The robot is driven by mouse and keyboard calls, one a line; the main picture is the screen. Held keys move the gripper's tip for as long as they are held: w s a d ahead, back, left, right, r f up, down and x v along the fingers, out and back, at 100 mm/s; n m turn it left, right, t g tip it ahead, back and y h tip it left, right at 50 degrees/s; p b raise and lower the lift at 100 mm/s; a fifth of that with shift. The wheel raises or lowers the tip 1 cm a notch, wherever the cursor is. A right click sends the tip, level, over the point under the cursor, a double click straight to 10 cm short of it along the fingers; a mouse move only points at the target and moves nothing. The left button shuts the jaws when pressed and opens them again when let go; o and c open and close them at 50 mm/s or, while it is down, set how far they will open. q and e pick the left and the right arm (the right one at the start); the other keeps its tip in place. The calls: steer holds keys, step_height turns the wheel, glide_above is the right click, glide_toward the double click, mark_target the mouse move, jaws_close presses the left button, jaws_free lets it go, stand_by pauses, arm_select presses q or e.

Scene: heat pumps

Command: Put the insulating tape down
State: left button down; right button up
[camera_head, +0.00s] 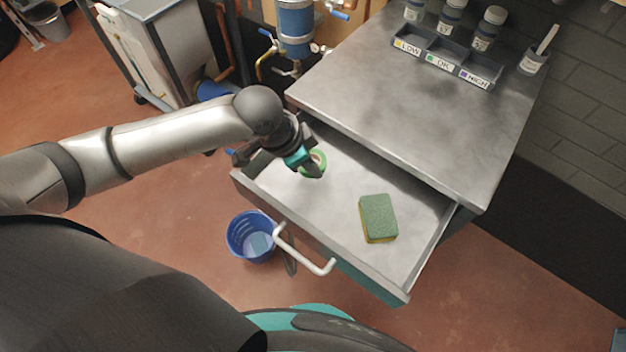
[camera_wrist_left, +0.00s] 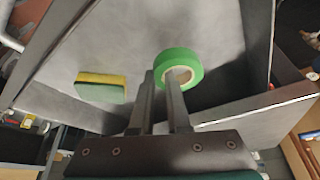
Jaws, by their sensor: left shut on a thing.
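The green insulating tape (camera_head: 320,156) is a roll with a pale core, and it is at the left part of the open drawer in the head view. My left gripper (camera_head: 312,169) is over the drawer and shut on the roll. In the left wrist view the tape (camera_wrist_left: 190,58) sits at the fingertips of my left gripper (camera_wrist_left: 161,80), one finger outside the ring and the other at its hole. I cannot tell whether the roll touches the drawer floor. My right gripper is out of view.
The pulled-out drawer (camera_head: 345,191) holds a green and yellow sponge (camera_head: 378,218) to the right; the floor between it and the tape is clear. The metal worktop (camera_head: 405,105) overhangs behind. A labelled rack (camera_head: 447,57) with bottles stands on top. A blue bucket (camera_head: 250,237) is below.

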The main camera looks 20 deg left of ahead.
mark_target(308, 175)
arm_select(q)
step_height(308, 175, down, 5)
steer(key=shift+r+b, duration=0.1)
steer(key=shift+b, duration=0.65)
steer(key=shift+f, duration=0.25)
steer(key=shift+r, duration=0.1)
steer(key=c, duration=0.9)
jaws_free()
steer(key=p+v, duration=0.4)
steer(key=v, duration=0.8)
